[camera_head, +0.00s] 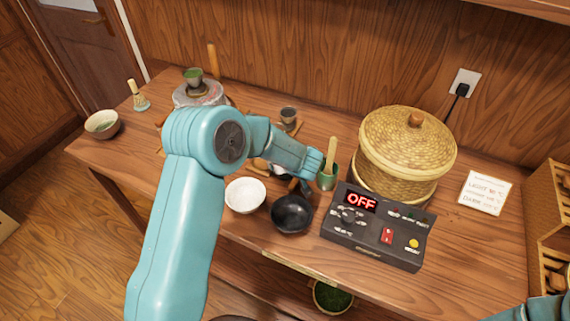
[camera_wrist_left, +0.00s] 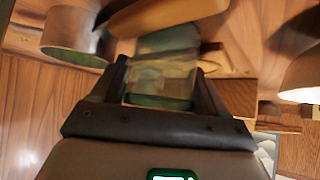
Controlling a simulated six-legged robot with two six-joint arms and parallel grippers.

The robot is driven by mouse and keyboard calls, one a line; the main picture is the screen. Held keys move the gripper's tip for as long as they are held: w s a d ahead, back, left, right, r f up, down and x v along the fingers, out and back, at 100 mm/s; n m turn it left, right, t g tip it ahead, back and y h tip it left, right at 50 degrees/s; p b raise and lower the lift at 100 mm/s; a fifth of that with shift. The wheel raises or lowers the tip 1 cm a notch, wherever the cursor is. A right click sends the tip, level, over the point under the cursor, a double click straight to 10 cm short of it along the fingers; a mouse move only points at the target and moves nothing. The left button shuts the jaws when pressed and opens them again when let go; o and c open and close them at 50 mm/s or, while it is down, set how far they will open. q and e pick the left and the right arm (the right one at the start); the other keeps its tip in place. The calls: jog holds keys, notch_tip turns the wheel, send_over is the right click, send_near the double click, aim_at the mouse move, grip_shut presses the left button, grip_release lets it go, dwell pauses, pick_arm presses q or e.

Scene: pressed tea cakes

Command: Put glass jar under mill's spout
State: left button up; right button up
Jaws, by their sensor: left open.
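My left gripper (camera_wrist_left: 160,85) is open in the left wrist view. A clear glass jar (camera_wrist_left: 162,70) with a greenish end sits between its two dark fingers; the blur does not show whether they touch it. In the head view my left arm reaches across the table and its wrist hides most of the gripper; I cannot make out the jar there. What looks like the mill (camera_head: 198,94), a grey round base with a green-filled cup on top and an upright wooden handle, stands at the back left. Its spout is hidden behind my arm. My right gripper is out of view.
A white bowl (camera_head: 245,195), a black bowl (camera_head: 291,214) and a green holder (camera_head: 327,178) stand close to my left wrist. A control box (camera_head: 372,237) reading OFF and a lidded basket (camera_head: 403,150) are to the right. A brown bowl (camera_head: 102,125) stands far left.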

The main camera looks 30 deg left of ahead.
pick_arm(q)
jog(key=shift+s, duration=0.1)
jog(key=c, duration=0.8)
